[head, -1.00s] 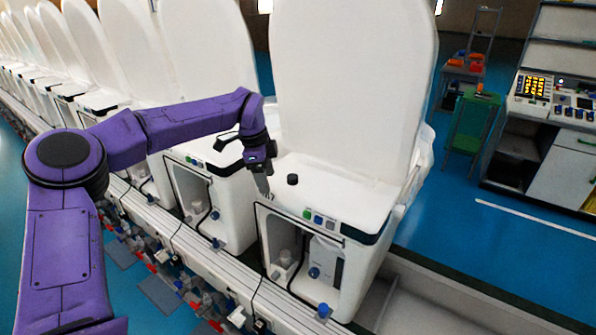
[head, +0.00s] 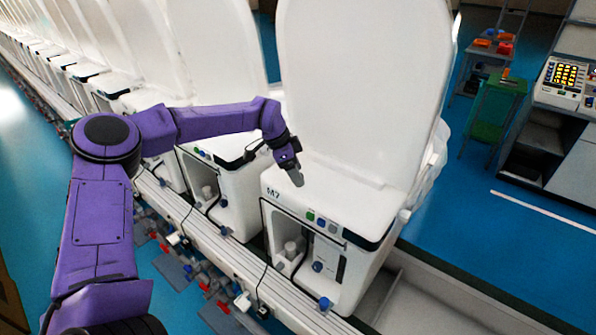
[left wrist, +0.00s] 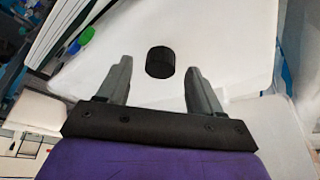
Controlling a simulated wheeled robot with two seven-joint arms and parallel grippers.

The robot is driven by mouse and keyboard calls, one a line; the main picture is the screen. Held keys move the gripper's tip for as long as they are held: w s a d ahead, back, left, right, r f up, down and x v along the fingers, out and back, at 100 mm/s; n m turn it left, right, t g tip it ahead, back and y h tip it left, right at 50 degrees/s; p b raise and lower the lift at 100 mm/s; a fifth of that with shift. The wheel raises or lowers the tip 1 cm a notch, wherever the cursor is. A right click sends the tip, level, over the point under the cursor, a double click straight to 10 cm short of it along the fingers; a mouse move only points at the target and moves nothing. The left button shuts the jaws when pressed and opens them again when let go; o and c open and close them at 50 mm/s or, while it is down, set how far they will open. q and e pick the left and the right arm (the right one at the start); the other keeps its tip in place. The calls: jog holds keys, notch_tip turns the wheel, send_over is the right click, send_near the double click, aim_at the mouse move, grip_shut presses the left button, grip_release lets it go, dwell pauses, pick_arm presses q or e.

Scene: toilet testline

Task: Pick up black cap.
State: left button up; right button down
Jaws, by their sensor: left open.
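The black cap (left wrist: 160,62) is a short dark cylinder on the white top of a toilet unit (head: 345,205). In the left wrist view it sits just beyond and between my left gripper's two grey fingers, apart from both. My left gripper (left wrist: 157,82) is open and empty. In the head view my left gripper (head: 297,180) is above the unit's top, pointing down, and the cap is hidden behind it. My right gripper is not in view.
The raised white lid (head: 362,85) stands right behind the gripper. Coloured buttons (head: 321,222) line the unit's front edge. More toilet units (head: 225,160) stand in a row to the left. A green stand (head: 490,110) is at the right, past open blue floor.

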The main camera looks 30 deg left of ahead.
pick_arm(q)
jog(key=shift+f, duration=0.35)
jog(key=c, duration=1.1)
jog(key=shift+r, duration=0.1)
